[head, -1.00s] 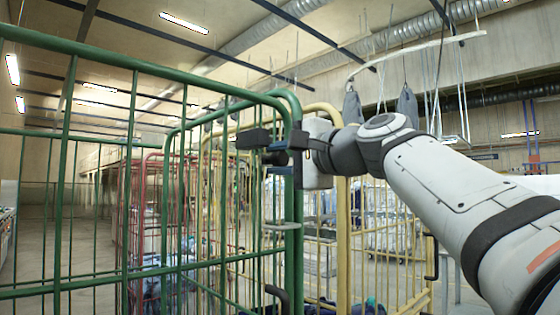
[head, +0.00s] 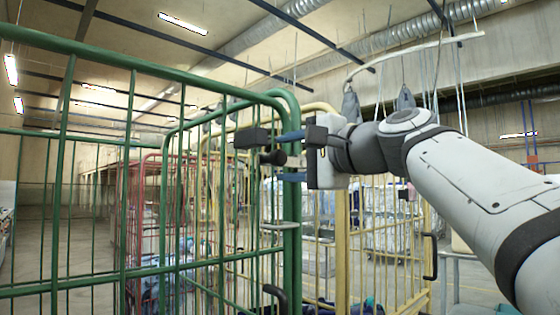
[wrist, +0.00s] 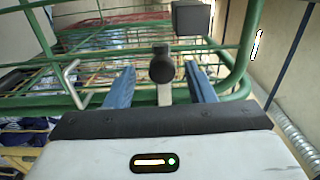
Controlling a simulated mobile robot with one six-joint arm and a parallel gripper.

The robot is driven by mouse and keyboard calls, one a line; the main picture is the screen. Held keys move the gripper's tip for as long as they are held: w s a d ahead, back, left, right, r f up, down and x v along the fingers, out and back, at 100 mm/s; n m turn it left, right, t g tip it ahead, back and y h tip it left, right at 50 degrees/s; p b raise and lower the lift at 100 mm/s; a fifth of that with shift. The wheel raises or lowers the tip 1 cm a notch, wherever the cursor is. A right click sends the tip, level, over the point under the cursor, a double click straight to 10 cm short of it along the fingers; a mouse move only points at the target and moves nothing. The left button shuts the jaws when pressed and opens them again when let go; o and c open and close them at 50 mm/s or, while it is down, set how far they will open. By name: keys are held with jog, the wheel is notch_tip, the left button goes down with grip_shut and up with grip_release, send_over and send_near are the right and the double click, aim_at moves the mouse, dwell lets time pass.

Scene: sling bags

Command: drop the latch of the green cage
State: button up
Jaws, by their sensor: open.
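The green cage (head: 125,180) fills the left and middle of the head view. Its latch is at the upper right corner post: a dark block (head: 250,138) and a black round knob (head: 272,158). In the wrist view the block (wrist: 192,17) is at the top and the knob (wrist: 162,65) is in the middle. My gripper (head: 287,157) is open, just right of the latch, with its blue fingers apart. In the wrist view my gripper (wrist: 160,70) has one finger on each side of the knob, with gaps and no visible contact.
A yellow cage (head: 343,230) stands right behind the green one, and a red cage (head: 135,210) stands further back. A black hooked handle (head: 275,293) is low on the green cage's corner. Hanging bags (head: 351,104) are behind my arm.

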jog(key=v, duration=0.4)
jog(key=shift+s+d, duration=0.25)
jog(key=d+f+n+g+h+p, duration=0.3)
jog(key=f+h+p, duration=0.4)
jog(key=f, duration=1.1)
jog(key=s+d+f+n+g+h+p, duration=0.3)
jog(key=s+f, duration=0.4)
jog(key=f, duration=0.4)
jog(key=s+d+f+n+g+h+p, duration=0.2)
jog(key=s+d+f+g+p, duration=0.2)
jog(key=f, duration=0.6)
jog(key=s+d+p, duration=0.1)
jog(key=s+p, duration=0.1)
jog(key=s, duration=0.1)
jog(key=shift+s+f+n+h, duration=0.35)
jog(key=shift+f+n+h, duration=0.05)
jog(key=shift+c, duration=0.4)
